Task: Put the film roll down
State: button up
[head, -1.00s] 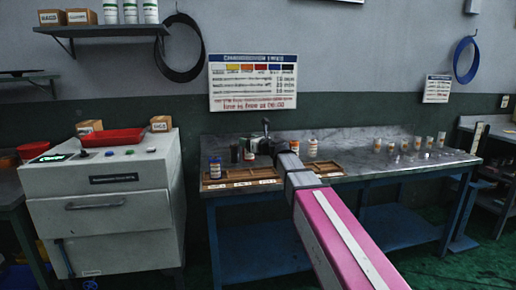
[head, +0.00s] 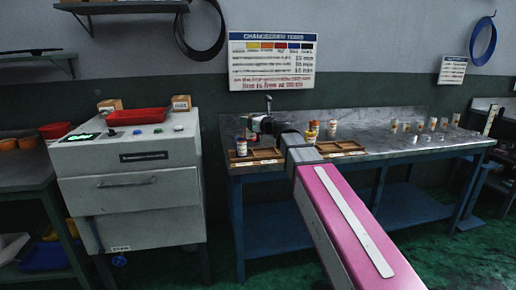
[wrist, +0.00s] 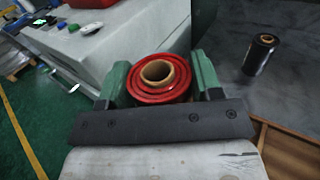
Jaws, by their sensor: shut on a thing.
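The film roll (wrist: 160,86), red with a tan core, sits upright between the two green fingers of my gripper (wrist: 160,82) in the wrist view. The fingers touch its sides. In the head view my gripper (head: 258,125) is over the back left part of the workbench (head: 390,146), behind a shallow wooden tray (head: 268,160). The held roll cannot be made out there. The wrist view shows a dark film roll (wrist: 262,54) standing on the bench to the right, apart from my gripper. The underside of the held roll is hidden.
A white-blue roll (head: 241,148) stands by the left tray. A yellow-red roll (head: 312,132) and a white roll (head: 332,130) stand right of my gripper. A second wooden tray (head: 342,149) is nearby. A white cabinet (head: 140,205) stands left of the bench.

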jog(key=shift+w+d+f, duration=1.05)
jog(key=shift+w+f, duration=0.4)
jog(key=shift+f, duration=0.3)
jog(key=shift+w+d+f, duration=1)
jog(key=shift+w+f, duration=0.45)
jog(key=shift+f, duration=0.25)
jog(key=shift+w+d+f, duration=1.05)
jog(key=shift+w+f, duration=0.4)
jog(key=shift+f, duration=0.3)
jog(key=o, duration=1)
jog(key=shift+f, duration=0.1)
jog(key=v, duration=1.2)
